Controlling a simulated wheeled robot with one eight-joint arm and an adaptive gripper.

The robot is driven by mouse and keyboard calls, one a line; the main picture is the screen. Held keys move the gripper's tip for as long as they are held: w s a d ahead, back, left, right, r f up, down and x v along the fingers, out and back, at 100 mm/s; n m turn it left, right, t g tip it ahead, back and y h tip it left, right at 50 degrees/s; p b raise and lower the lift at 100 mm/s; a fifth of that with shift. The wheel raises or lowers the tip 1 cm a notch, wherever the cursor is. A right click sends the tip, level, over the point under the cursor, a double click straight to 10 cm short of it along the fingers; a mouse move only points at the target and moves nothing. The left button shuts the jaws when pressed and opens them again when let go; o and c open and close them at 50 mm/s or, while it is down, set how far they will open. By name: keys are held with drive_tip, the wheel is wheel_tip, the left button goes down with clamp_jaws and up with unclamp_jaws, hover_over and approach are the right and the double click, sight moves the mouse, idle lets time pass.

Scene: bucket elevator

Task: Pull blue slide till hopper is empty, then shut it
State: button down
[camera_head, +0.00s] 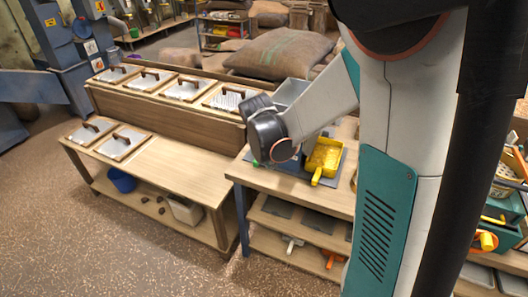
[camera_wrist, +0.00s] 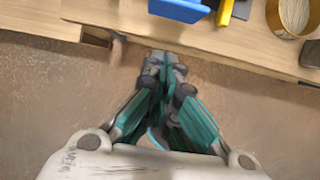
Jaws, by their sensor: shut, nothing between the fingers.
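My gripper (camera_wrist: 165,68) is shut and empty in the wrist view, over the floor just short of the wooden bench edge. A blue part (camera_wrist: 180,9) is cut off by the top edge of the wrist view, beyond my fingertips and apart from them. I cannot tell whether it is the slide. In the head view a grey bin-like shape (camera_head: 290,92), perhaps the hopper, shows partly behind my arm. Its contents are not visible. My gripper's fingers are hidden in the head view by my arm.
A yellow tray (camera_head: 323,160) sits on the workbench (camera_head: 262,174) beside my arm. A round brass-coloured container (camera_wrist: 293,17) stands on the bench. A low bench (camera_head: 165,172) holds lidded boxes at left. Sacks (camera_head: 280,52) lie behind. Floor (camera_head: 85,245) is clear at lower left.

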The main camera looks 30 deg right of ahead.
drive_tip(key=shift+w+d, duration=0.65)
drive_tip(key=shift+d, duration=0.15)
drive_tip(key=shift+w+d, duration=0.6)
drive_tip(key=shift+d, duration=0.2)
drive_tip(key=w+d, duration=0.1)
drive_tip(key=d, duration=0.1)
drive_tip(key=w+d, duration=0.2)
drive_tip(key=shift+w+d+b, duration=0.1)
drive_tip(key=shift+b, duration=0.3)
